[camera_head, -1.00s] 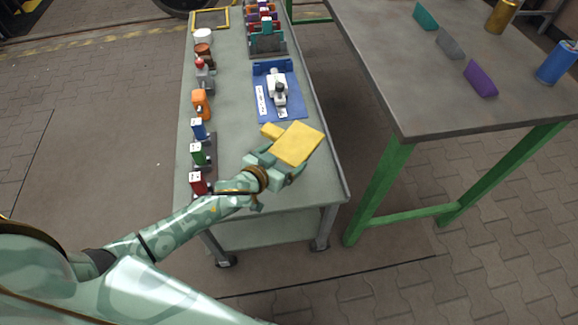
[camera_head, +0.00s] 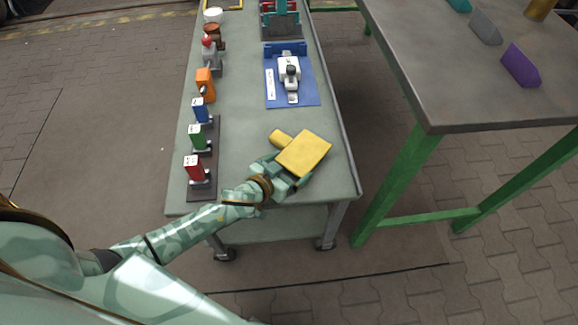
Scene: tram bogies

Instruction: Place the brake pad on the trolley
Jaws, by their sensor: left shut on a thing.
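The yellow brake pad (camera_head: 304,153) is a flat, squarish plate with a short rounded stub at its left corner. My left gripper (camera_head: 289,174) is shut on its near side, and the plate hides part of the fingers. The trolley (camera_head: 245,155) is a grey-green wheeled table. The pad is over the trolley's near right part; I cannot tell whether it touches the top. My right gripper is not in view.
Small red (camera_head: 195,169), green (camera_head: 198,138) and blue (camera_head: 201,110) items line the trolley's left edge. A blue tray (camera_head: 312,98) with a white device lies beyond the pad. A green-legged bench (camera_head: 450,75) with a purple block (camera_head: 520,65) stands at right.

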